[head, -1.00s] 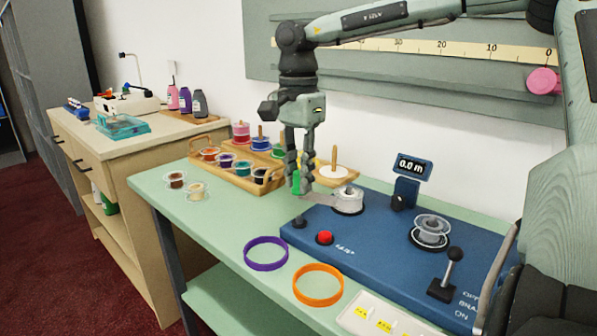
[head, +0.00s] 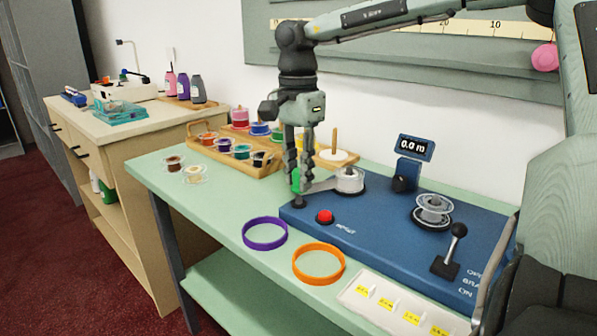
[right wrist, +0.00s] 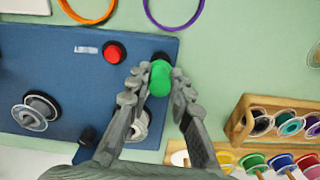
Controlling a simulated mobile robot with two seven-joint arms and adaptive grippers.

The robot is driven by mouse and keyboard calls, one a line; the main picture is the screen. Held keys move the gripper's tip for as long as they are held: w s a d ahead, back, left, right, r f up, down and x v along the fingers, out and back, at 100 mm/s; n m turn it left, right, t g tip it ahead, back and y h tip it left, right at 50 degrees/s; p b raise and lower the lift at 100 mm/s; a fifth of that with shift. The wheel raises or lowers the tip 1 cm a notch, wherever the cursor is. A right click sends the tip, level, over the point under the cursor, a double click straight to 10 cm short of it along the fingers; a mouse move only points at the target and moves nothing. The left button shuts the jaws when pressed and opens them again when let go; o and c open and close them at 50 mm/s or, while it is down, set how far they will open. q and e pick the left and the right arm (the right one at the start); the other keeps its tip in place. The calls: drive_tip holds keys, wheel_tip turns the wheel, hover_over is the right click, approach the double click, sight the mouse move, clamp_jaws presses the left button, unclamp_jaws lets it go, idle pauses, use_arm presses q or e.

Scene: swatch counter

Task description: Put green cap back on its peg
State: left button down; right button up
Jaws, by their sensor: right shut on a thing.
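The green cap (head: 296,180) is between the fingertips of my right gripper (head: 299,174), which is shut on it. The right wrist view also shows the green cap (right wrist: 160,79) between the fingertips of my right gripper (right wrist: 158,84). In the head view the cap appears just above a short dark peg (head: 299,201) at the left corner of the blue machine (head: 375,225). I cannot tell whether they touch. My left gripper is out of view.
A wooden spool rack (head: 222,158) stands behind left. A purple ring (head: 265,246) and an orange ring (head: 319,279) lie on the green table.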

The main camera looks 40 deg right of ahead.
drive_tip(key=shift+f, duration=0.2)
idle(0.5)
drive_tip(key=shift+f+b, duration=0.9)
drive_tip(key=shift+f, duration=0.1)
drive_tip(key=o, duration=0.8)
drive_tip(key=shift+o, duration=0.2)
wheel_tip(320, 180, up, 7)
drive_tip(key=p, duration=0.5)
drive_tip(key=shift+r, duration=0.1)
idle(0.5)
